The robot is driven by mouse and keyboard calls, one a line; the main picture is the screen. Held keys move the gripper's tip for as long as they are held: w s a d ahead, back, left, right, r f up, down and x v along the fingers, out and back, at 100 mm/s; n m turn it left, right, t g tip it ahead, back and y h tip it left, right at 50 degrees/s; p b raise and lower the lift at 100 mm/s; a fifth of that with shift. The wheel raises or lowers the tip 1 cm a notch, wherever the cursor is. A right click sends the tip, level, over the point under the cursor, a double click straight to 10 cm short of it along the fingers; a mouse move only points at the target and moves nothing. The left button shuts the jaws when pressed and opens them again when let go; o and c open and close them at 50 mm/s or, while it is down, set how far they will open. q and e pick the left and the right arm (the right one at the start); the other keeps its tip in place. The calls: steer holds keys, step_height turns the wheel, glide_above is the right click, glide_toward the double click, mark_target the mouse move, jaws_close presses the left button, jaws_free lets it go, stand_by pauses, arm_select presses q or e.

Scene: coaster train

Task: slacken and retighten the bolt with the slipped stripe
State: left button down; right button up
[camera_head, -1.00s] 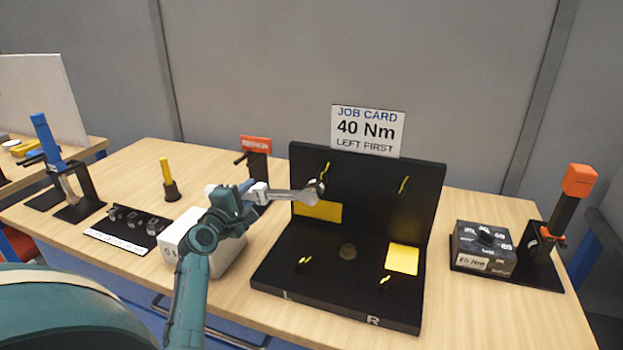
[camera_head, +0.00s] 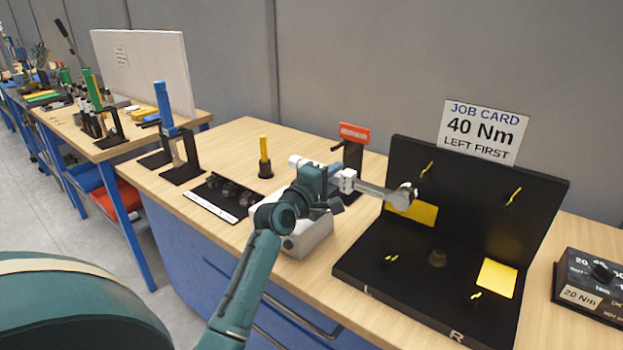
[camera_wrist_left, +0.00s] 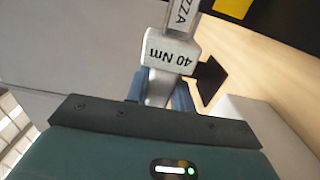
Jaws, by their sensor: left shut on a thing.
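My left gripper (camera_head: 343,182) is shut on a silver torque wrench (camera_head: 378,191); the wrench also shows in the left wrist view (camera_wrist_left: 172,48), marked 40 Nm. Its round head is in front of the black fixture's upright panel (camera_head: 468,178), just below and left of the upper-left yellow stripe (camera_head: 427,170). I cannot tell whether the head touches a bolt. Other yellow stripes mark the panel's upper right (camera_head: 514,197), the base's left (camera_head: 391,259) and its front right (camera_head: 475,296). Which stripe has slipped is too small to tell. My right gripper is out of view.
The job card (camera_head: 484,131) reads 40 Nm, LEFT FIRST. A white box (camera_head: 305,237) stands under my left forearm. A tray of sockets (camera_head: 225,196), a blue-handled tool on a stand (camera_head: 164,105) and a yellow-handled tool (camera_head: 264,152) are left. A black dial box (camera_head: 590,283) is right.

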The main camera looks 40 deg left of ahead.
arm_select(q)
steer(key=shift+w+d+r+b, duration=0.1)
steer(key=shift+w+r+b, duration=0.1)
steer(key=shift+w+b, duration=0.45)
steer(key=w, duration=0.2)
steer(key=shift+w+r+b, duration=0.15)
steer(key=shift+w+b, duration=0.25)
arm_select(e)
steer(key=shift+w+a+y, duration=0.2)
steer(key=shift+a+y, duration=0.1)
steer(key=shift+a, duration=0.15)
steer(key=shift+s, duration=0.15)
arm_select(q)
steer(key=shift+w, duration=0.1)
steer(key=shift+w, duration=0.45)
steer(key=shift+w+d, duration=0.1)
steer(key=shift+w, duration=0.4)
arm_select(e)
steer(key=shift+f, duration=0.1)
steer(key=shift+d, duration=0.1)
